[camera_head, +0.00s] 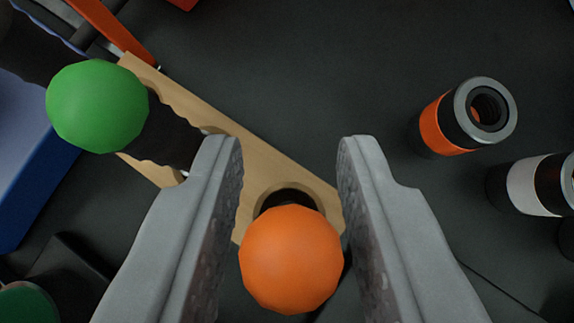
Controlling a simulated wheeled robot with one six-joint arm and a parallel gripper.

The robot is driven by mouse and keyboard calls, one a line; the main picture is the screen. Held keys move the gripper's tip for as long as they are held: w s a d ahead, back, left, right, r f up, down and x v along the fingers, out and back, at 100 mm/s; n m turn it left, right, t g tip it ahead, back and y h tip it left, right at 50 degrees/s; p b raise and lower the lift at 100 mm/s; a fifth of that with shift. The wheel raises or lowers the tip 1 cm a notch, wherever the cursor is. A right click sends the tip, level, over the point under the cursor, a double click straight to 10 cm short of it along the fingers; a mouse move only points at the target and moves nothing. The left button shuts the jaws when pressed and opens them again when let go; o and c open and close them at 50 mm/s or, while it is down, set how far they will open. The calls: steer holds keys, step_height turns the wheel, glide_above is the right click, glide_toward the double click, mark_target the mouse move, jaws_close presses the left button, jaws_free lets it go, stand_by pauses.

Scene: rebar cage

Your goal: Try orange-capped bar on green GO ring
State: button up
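The orange cap (291,259) of a bar sits between the fingers of my gripper (290,145), low in the view. My gripper is open, with a slim gap between the cap and each finger. The cap hides its bar. Behind it is a round dark hole in a light wooden rack (265,165); I cannot tell whether the bar stands in it. No ring that I can clearly make out as the green GO ring is in view. A dark green round thing (24,303) is cut off at the lower left corner.
A green-capped ribbed bar (97,106) is at the rack's left end. An orange-banded hollow sleeve (443,128) and a white-banded one (530,185) are at the right. A blue block (25,160) is at the left, an orange-red strip (112,30) above. The dark surface upper centre is clear.

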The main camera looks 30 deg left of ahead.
steer(key=shift+w+a+f, duration=0.15)
steer(key=shift+w+f, duration=0.15)
steer(key=shift+f, duration=0.05)
jaws_close()
steer(key=shift+r, duration=0.1)
